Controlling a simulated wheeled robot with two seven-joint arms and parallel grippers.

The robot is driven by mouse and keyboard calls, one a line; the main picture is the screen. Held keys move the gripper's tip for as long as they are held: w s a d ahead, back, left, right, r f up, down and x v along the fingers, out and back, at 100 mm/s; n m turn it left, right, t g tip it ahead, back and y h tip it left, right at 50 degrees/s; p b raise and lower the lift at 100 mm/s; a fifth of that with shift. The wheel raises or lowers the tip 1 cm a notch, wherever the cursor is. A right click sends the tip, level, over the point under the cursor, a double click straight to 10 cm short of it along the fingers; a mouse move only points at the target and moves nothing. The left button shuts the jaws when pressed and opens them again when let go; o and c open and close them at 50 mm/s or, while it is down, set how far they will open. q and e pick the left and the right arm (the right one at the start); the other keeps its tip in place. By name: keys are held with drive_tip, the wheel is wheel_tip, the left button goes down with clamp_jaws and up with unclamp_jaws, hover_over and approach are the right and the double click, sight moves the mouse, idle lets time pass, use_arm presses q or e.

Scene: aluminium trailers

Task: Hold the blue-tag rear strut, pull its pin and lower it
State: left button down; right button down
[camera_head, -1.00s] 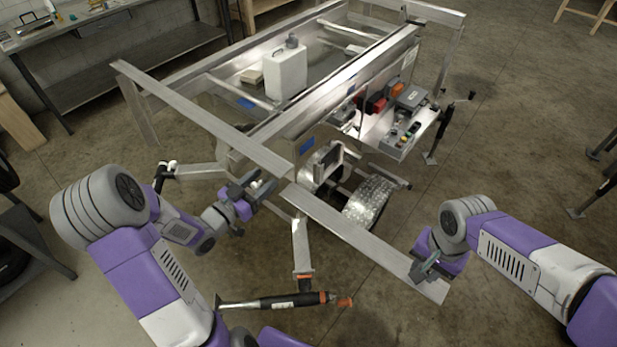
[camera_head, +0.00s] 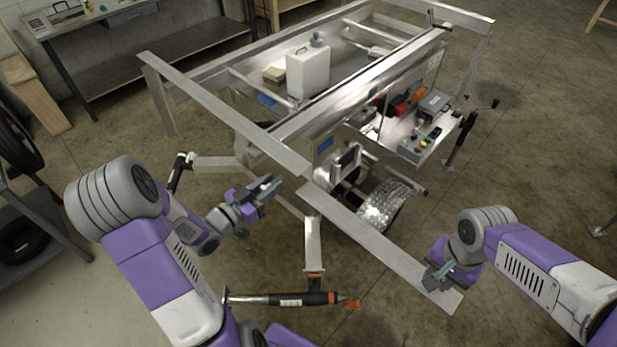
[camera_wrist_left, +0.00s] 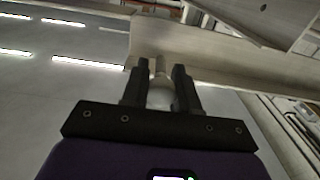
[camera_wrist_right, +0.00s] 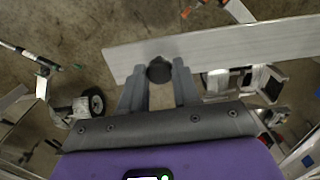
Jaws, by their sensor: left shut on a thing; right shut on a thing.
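A long flat aluminium strut (camera_head: 375,240) sticks out from the trailer's rear corner towards me. My right gripper (camera_head: 436,280) is at its free end; in the right wrist view it is shut on a dark round knob (camera_wrist_right: 159,70) against the strut. My left gripper (camera_head: 270,188) is just left of the strut's inner end, apart from it; in the left wrist view it is shut on a small pale metal pin (camera_wrist_left: 159,68). A blue tag (camera_head: 325,145) shows on the trailer's rear frame. Whether the tag belongs to the held strut is unclear.
The trailer (camera_head: 285,125) carries a white canister (camera_head: 307,72) and a control box (camera_head: 424,140). Another flat bar (camera_head: 215,110) runs to its left. A metal bench (camera_head: 150,45) stands at back left.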

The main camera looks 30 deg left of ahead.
use_arm(q)
drive_tip(key=shift+s, duration=0.1)
drive_tip(key=c, duration=0.9)
unclamp_jaws()
drive_tip(key=shift+s, duration=0.15)
drive_tip(key=shift+a, duration=0.1)
drive_tip(key=v, duration=1.2)
